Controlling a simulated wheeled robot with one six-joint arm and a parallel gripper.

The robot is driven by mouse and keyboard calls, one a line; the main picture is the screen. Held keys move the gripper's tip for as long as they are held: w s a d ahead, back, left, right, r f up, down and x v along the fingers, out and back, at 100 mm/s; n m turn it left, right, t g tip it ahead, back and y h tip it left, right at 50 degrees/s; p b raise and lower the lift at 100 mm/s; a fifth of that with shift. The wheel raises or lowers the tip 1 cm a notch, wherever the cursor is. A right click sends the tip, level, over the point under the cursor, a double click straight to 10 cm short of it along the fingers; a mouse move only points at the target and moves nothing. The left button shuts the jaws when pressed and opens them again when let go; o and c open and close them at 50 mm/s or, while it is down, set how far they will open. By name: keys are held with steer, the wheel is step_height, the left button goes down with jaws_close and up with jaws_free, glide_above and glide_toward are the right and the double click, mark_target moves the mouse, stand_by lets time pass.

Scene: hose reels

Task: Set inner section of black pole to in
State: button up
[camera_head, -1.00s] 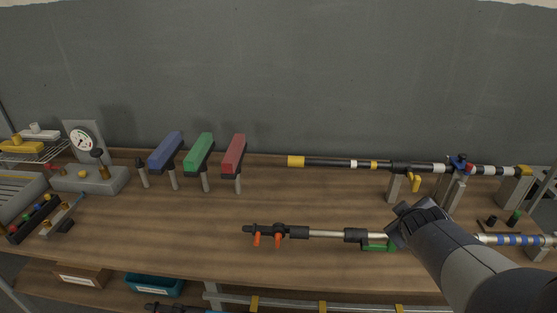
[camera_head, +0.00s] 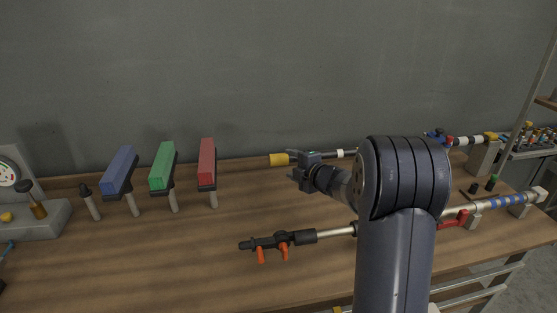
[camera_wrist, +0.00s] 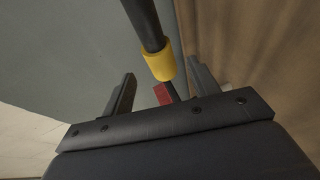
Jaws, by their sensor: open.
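The black pole lies level along the back of the bench. Its yellow end (camera_head: 279,159) shows at the left, and a white band (camera_head: 340,154) shows right of my gripper. My arm hides much of its middle. My gripper (camera_head: 293,164) is open near the yellow end. In the wrist view, the yellow end (camera_wrist: 160,65) and part of the dark shaft (camera_wrist: 143,20) appear between the spread fingers of my gripper (camera_wrist: 160,75). I cannot tell whether the fingers touch it.
Blue (camera_head: 119,170), green (camera_head: 163,165) and red (camera_head: 207,162) blocks stand on posts to the left. A second pole with orange levers (camera_head: 273,243) lies in front. A gauge (camera_head: 12,174) is at far left. Bare bench lies between the blocks and the front pole.

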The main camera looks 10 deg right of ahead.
mark_target(284, 161)
steer(key=p+x, duration=0.1)
steer(key=x, duration=0.5)
steer(key=shift+w+a+f, duration=0.1)
steer(key=shift+w, duration=0.15)
steer(key=shift+c, duration=0.4)
jaws_close()
